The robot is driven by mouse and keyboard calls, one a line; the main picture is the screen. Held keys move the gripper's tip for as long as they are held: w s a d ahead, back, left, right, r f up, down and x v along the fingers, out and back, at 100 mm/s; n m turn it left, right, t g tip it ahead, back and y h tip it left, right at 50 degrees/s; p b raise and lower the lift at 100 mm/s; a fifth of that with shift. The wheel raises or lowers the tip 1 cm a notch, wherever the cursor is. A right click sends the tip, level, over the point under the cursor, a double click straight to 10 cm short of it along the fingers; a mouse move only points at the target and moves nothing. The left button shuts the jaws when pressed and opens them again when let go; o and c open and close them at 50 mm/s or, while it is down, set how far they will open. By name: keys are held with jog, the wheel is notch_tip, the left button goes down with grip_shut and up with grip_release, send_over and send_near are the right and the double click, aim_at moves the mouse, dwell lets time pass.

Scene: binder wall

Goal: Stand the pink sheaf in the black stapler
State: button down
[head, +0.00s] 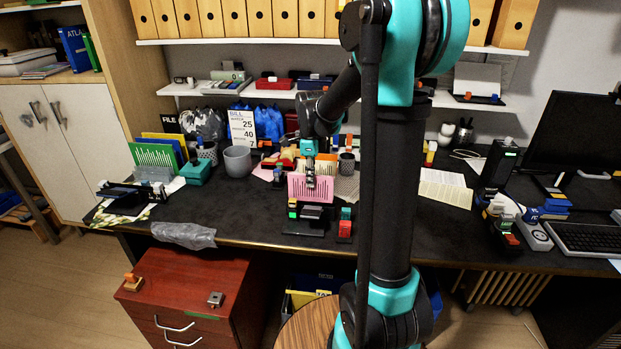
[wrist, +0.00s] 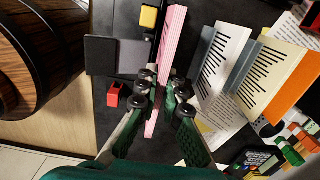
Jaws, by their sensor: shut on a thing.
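The pink sheaf (head: 328,190) stands upright at the front of the dark desk, in the middle of the head view. In the wrist view the pink sheaf (wrist: 172,32) shows edge-on as a long thin strip. My gripper (head: 310,181) is shut on the sheaf from above; in the wrist view its fingers (wrist: 165,90) close on either side of it. A black stapler (head: 306,228) sits directly below and in front of the sheaf; its dark plate (wrist: 115,56) lies left of the sheaf in the wrist view. I cannot tell whether the sheaf's lower edge touches the stapler.
A small red-and-teal stapler (head: 345,226) stands just right. Behind are a grey cup (head: 238,161), a price sign (head: 242,127) and papers with an orange sheaf (wrist: 294,88). A clear bag (head: 184,234) hangs over the desk's front edge. The desk left of the sheaf is fairly clear.

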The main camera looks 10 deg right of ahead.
aim_at(311, 197)
jog(key=shift+f, duration=0.3)
dwell(0.5)
jog(key=shift+f, duration=0.65)
jog(key=shift+f, duration=0.2)
jog(key=shift+f, duration=0.3)
jog(key=shift+f, duration=0.25)
dwell(0.3)
jog(key=shift+f, duration=0.55)
jog(key=shift+f, duration=0.45)
